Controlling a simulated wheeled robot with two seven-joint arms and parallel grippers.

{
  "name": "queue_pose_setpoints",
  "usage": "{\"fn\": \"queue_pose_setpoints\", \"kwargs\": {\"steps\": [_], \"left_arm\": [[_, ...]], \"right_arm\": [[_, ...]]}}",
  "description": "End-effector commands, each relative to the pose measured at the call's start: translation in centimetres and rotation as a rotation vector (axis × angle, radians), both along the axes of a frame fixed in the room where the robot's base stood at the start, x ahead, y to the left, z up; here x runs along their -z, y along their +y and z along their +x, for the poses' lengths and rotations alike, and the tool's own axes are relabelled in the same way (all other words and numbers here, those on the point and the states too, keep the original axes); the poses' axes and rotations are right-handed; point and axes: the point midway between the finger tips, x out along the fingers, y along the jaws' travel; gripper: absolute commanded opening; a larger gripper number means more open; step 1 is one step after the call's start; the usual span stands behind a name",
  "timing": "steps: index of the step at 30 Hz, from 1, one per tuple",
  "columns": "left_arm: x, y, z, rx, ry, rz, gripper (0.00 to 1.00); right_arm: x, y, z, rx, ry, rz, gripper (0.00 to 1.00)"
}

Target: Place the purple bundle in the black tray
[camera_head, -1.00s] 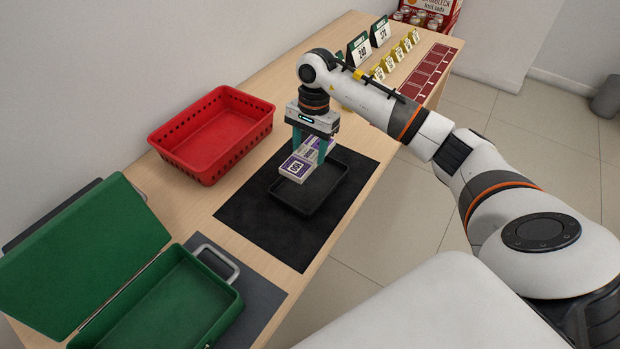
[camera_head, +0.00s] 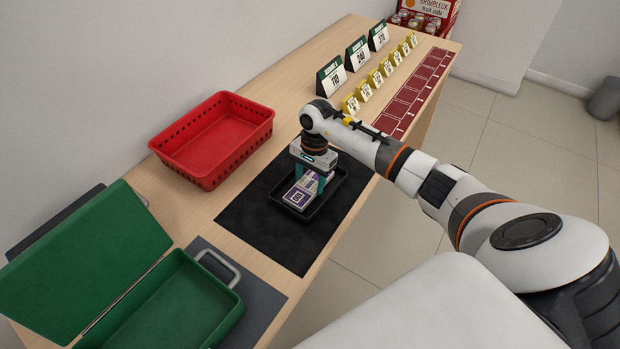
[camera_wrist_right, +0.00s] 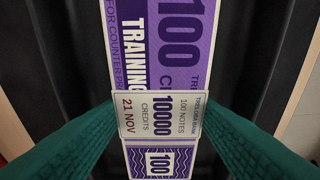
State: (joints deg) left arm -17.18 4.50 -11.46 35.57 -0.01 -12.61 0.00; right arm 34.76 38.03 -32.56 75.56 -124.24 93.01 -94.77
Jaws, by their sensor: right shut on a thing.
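The purple bundle (camera_head: 299,196) is a stack of purple and white notes with a pale paper band. My right gripper (camera_head: 308,184) is shut on it, one finger on each side. In the right wrist view the bundle (camera_wrist_right: 162,60) runs lengthwise between the green fingertips (camera_wrist_right: 160,128), which press at the band. The black tray (camera_head: 335,189) lies on a dark mat, and the bundle is down inside its outline, over its left part. I cannot tell whether the bundle touches the tray floor. My left gripper is not in view.
A red basket (camera_head: 238,101) stands behind and left of the dark mat (camera_head: 258,222). An open green cash box (camera_head: 170,306) is at the front left. Black signs (camera_head: 357,54), yellow number markers (camera_head: 375,79) and a red strip (camera_head: 418,91) lie toward the far end.

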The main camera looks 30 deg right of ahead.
Motion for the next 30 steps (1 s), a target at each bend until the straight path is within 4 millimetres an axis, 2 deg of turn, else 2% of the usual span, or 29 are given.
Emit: {"fn": "queue_pose_setpoints", "kwargs": {"steps": [5,6,9,17,22,30], "left_arm": [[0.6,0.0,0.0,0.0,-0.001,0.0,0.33],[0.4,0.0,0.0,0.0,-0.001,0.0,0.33],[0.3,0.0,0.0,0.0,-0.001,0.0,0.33],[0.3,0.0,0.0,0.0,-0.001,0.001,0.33],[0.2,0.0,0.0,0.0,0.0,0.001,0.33],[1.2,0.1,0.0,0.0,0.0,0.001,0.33]], "right_arm": [[0.5,0.0,0.0,-0.001,0.0,0.0,0.3],[0.3,0.0,0.0,-0.001,0.001,0.001,0.6],[0.3,0.0,0.0,-0.001,0.001,0.001,0.76],[0.2,0.0,0.0,-0.001,0.001,0.001,0.76],[-0.7,-0.1,0.1,-0.001,-0.004,-0.001,0.76],[-6.3,-1.0,0.4,0.0,-0.005,-0.002,0.76]]}}
